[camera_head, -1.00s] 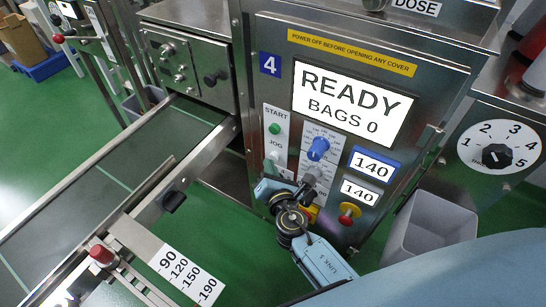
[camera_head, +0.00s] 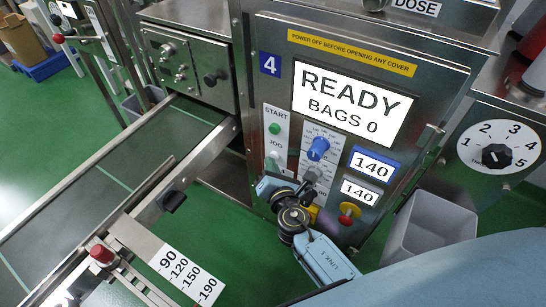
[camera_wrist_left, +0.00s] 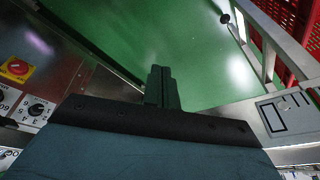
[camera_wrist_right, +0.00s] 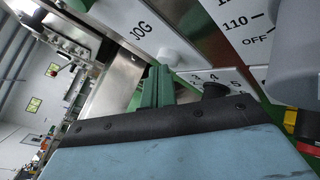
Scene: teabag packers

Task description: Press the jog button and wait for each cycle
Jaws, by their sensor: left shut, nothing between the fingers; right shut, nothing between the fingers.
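The white jog button (camera_head: 273,157) sits under the JOG label on the machine's front panel. The machine screen (camera_head: 352,103) reads READY, BAGS 0. My right gripper (camera_head: 272,178) is just below the jog button, its fingertips largely hidden in the head view. In the right wrist view, its shut, empty green fingers (camera_wrist_right: 160,78) point at the panel close beside the pale button (camera_wrist_right: 172,58); I cannot tell whether they touch it. My left gripper (camera_wrist_left: 160,76) shows only in its wrist view, shut and empty, over green floor.
The green START button (camera_head: 274,128) is above the jog button. A blue knob (camera_head: 318,148) and a red-and-yellow button (camera_head: 348,213) are to the right. A conveyor (camera_head: 100,180) runs on the left. A grey bin (camera_head: 430,230) stands at the right.

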